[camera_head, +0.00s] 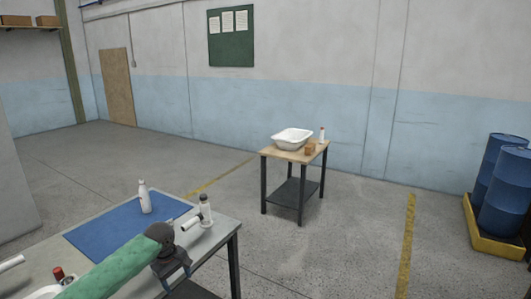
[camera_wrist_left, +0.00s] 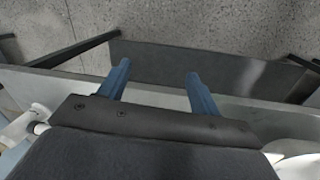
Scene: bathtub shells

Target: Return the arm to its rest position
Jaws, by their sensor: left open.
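My left arm, in a green sleeve (camera_head: 118,268), reaches in over the near table from the bottom left in the head view. My left gripper (camera_head: 176,278) is at the near table's front right part, beside the blue mat. In the left wrist view the two blue fingers (camera_wrist_left: 160,82) stand apart with nothing between them. Beyond them lie the table edge, a dark lower shelf and the floor. My right gripper does not show in either view.
The near table (camera_head: 222,228) bears a blue mat (camera_head: 105,232), a white bottle (camera_head: 144,197) and a dark-capped bottle (camera_head: 205,211). A red-capped item (camera_head: 58,273) is near the arm. A wooden-topped table (camera_head: 272,152) with a white basin (camera_head: 292,138) stands farther off; floor between is clear.

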